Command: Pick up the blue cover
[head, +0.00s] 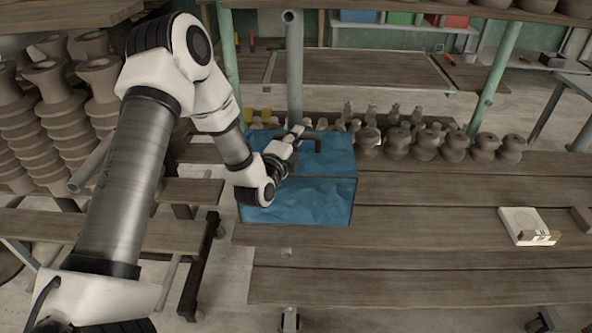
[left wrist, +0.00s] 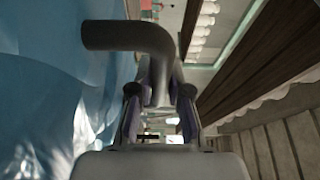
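The blue cover (head: 325,200) is a box-shaped, wrinkled blue piece at the left end of the plank table, with a dark bent handle (head: 308,136) on top. My left gripper (head: 297,132) is at this handle, reaching over the cover from the left. In the left wrist view, the grey handle (left wrist: 125,37) runs between the two fingers of my left gripper (left wrist: 160,85), which press close on both sides of it. The blue surface (left wrist: 40,90) fills the left of that view. I cannot tell whether the cover touches the table. My right gripper is not in view.
A grey post (head: 293,70) stands behind the cover. Stacked clay pieces (head: 62,105) stand at left.

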